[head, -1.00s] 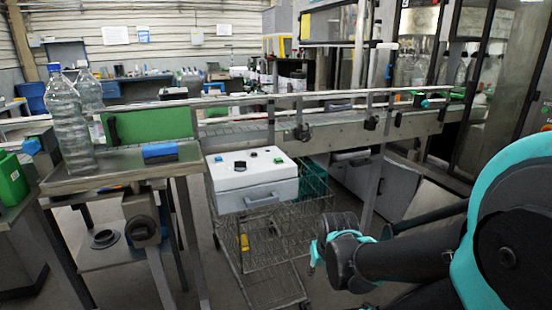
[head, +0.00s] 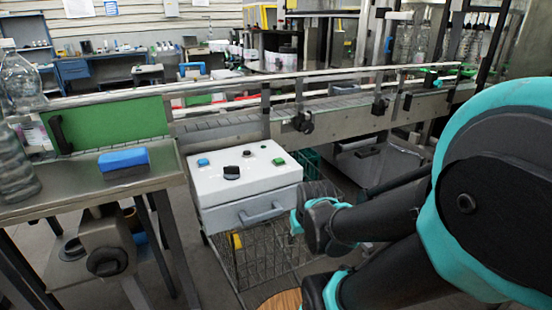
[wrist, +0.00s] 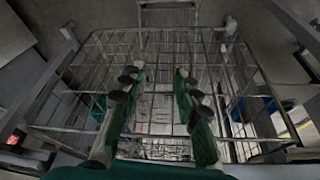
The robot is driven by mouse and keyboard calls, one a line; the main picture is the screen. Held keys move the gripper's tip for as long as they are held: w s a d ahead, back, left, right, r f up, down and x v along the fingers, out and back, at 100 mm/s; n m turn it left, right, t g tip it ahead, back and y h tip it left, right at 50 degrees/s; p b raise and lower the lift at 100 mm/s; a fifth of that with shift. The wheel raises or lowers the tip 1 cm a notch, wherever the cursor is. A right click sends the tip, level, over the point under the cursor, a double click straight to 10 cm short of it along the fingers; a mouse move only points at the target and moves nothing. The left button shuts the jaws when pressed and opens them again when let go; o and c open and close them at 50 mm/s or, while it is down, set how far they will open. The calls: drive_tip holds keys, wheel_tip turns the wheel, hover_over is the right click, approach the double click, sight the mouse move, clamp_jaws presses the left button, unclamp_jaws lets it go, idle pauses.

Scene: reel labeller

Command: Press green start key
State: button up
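The white control box (head: 245,190) sits on top of a wire cart and has a grey handle on its front. The green start key (head: 279,161) is a small raised square near the right edge of its top. A blue key (head: 203,162) is at the left of the top, a black knob (head: 231,172) between them, and small buttons behind. In the wrist view my gripper (wrist: 160,72) is open, its two green fingers apart with nothing between them, pointing toward the wire cart. In the head view my arm's teal end part is at the box's lower right, below the key.
The wire cart (head: 262,268) stands below the box. A steel table (head: 85,190) at left bears a blue block (head: 123,160), a green panel (head: 105,126) and clear bottles. The conveyor (head: 225,125) runs behind the box. Grey cabinets (head: 375,163) stand to the right.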

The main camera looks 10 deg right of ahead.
clamp_jaws()
idle(1.3)
